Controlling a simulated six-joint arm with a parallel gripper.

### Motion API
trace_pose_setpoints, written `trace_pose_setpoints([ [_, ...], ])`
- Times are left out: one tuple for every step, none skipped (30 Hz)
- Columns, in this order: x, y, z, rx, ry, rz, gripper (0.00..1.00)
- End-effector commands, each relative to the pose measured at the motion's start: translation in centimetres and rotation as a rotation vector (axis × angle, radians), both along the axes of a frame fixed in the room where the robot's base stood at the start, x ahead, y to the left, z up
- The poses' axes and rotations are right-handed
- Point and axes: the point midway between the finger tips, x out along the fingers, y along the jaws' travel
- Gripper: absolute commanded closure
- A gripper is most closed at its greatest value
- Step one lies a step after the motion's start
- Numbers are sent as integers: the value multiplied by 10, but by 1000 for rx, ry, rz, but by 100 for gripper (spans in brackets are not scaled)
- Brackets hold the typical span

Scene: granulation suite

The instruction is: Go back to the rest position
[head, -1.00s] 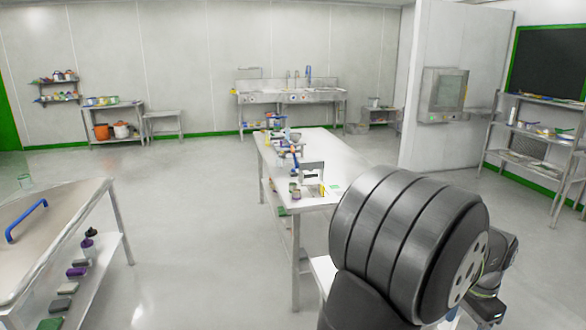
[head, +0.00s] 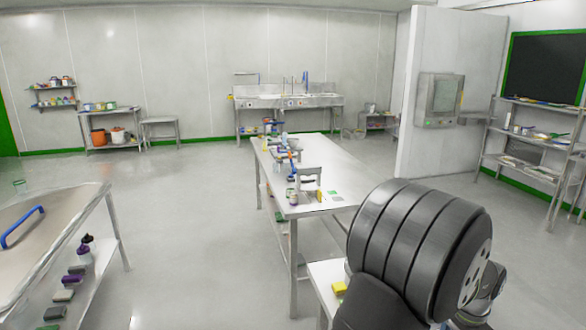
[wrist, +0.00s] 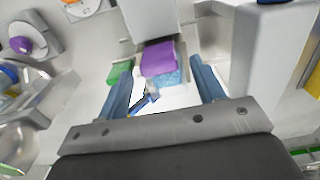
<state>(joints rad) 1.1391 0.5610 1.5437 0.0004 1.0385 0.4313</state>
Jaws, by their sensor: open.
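My gripper (wrist: 166,95) shows in the wrist view with its two blue-grey fingers spread apart. It is open, and nothing is held between the fingers. Beyond the fingertips a purple block (wrist: 158,58) and a light blue block (wrist: 166,77) lie close together, apart from the fingers as far as I can tell. In the head view my dark, ribbed arm fills the lower right, and the gripper itself is hidden there.
A long white table (head: 330,160) with bottles and small items stands in the middle. A steel bench (head: 60,215) with a blue handle (head: 22,226) is at left. A yellow block (head: 339,287) lies on a white surface beside my arm. Grey floor between the tables is clear.

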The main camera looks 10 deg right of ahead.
Motion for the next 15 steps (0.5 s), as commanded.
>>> trace_pose_setpoints([
  [-1,1,-12,4,2,0,38],
  [-1,1,-18,4,2,0,38],
  [-1,1,-26,4,2,0,38],
  [-1,1,-32,4,2,0,38],
  [-1,0,-38,2,1,0,38],
  [-1,0,-46,3,2,0,38],
  [-1,2,-49,1,1,1,38],
  [0,11,-46,-1,0,2,38],
  [0,19,-45,-2,0,2,38],
  [1,25,-45,-2,0,2,38],
  [1,31,-45,-2,-1,3,38],
  [0,39,-45,-2,0,3,38],
  [0,46,-45,-1,0,2,38],
  [0,51,-45,-2,0,2,38],
  [1,60,-45,-2,-1,2,38],
])
